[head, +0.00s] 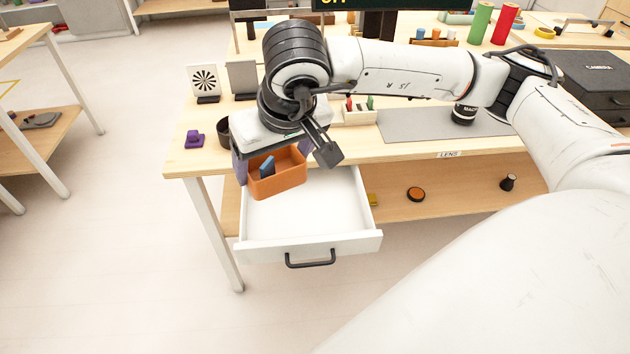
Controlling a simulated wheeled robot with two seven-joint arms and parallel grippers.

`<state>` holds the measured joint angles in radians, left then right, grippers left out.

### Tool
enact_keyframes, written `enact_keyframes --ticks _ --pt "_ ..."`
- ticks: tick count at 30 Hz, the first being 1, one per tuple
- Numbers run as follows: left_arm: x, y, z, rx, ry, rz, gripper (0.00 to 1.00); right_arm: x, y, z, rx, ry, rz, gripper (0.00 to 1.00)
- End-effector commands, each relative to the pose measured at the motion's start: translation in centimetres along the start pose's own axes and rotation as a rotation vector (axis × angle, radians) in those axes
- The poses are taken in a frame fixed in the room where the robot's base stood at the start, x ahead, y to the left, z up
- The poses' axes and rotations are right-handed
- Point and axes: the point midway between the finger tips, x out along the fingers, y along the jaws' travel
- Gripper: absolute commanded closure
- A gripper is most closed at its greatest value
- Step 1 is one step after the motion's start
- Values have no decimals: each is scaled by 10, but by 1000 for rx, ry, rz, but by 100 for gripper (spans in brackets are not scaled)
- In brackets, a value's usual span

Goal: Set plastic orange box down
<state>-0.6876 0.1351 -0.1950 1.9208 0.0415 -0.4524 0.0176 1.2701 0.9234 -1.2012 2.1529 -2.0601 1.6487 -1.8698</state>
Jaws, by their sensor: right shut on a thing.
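The plastic orange box (278,186) is an open-topped bin with a small blue item (267,166) standing inside it. It is at the back left of the open white drawer (308,244). I cannot tell whether its base touches the drawer floor or hangs just above it. My right gripper (271,158) reaches down from above and is shut on the box, with purple-grey pads at its sides. The wrist hides part of the box's top and back. My left gripper is not in view.
The drawer floor is bare in front and right of the box. On the wooden tabletop (190,160) are a purple item (194,140), a dark cup (224,132), a test-pattern card (205,82) and a pen tray (357,116). An orange-brown disc (416,194) lies on the lower shelf.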

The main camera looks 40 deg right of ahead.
Motion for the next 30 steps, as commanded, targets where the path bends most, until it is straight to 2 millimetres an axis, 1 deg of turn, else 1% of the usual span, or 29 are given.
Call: enact_keyframes --ticks 1,3,6,9,12,15,21,24,30 --pt "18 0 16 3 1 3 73 32 8 6 50 -5 17 45" --pt "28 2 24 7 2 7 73 56 21 6 121 -4 47 45" --pt "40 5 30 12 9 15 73 88 42 8 221 -9 92 45" --pt "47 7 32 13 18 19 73 110 60 11 298 -17 132 45" --pt "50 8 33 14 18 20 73 122 72 13 347 -23 158 45" --pt "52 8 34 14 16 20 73 131 78 17 370 -29 172 45" --pt "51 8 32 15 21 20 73 164 80 32 374 -32 177 45" --pt "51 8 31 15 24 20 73 176 80 37 374 -29 175 45" --pt "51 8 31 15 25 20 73 190 80 43 373 -28 175 45"
